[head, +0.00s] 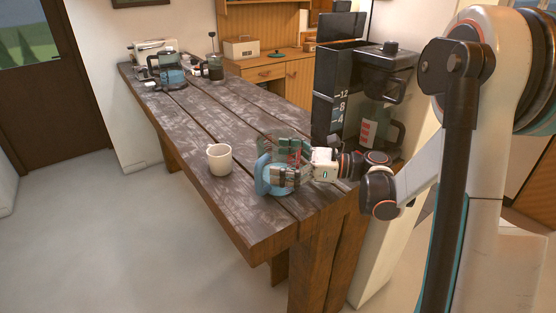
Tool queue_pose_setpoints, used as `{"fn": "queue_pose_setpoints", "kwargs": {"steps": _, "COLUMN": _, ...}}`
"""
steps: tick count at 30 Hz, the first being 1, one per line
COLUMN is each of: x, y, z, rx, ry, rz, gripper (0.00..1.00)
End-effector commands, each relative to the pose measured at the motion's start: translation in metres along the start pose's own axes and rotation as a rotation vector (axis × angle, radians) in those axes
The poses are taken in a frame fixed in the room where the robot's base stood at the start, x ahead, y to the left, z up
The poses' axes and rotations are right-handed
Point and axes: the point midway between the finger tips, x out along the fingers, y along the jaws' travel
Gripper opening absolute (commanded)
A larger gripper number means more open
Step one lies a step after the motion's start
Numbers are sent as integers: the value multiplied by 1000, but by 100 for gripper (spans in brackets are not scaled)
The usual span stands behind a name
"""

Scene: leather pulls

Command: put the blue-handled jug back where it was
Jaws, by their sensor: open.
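A clear jug with a light-blue handle (262,176) stands on the wooden table (215,130) near its close right end. Red and green markings show on its see-through wall. My gripper (286,166) reaches in from the right, at the jug, and overlaps it in this view. Its jaws are open. Parts of the jug are hidden behind my gripper, and I cannot tell whether the fingers touch it.
A cream mug (219,158) stands left of the jug. A tall black coffee maker (340,90) with a glass carafe (378,131) stands behind my gripper. Several appliances and vessels, one bluish (172,78), sit at the table's far end. The table's middle is clear.

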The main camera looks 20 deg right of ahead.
Motion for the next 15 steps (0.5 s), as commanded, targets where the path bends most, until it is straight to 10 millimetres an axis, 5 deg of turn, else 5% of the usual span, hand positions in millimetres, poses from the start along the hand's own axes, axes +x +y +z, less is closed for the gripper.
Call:
{"fn": "queue_pose_setpoints", "kwargs": {"steps": 5, "x": -17, "y": -1, "z": 4, "rx": 0, "ry": 0, "rz": -4, "gripper": 100}}
{"fn": "queue_pose_setpoints", "kwargs": {"steps": 15, "x": -87, "y": -1, "z": 4, "rx": 0, "ry": 0, "rz": -4, "gripper": 100}}
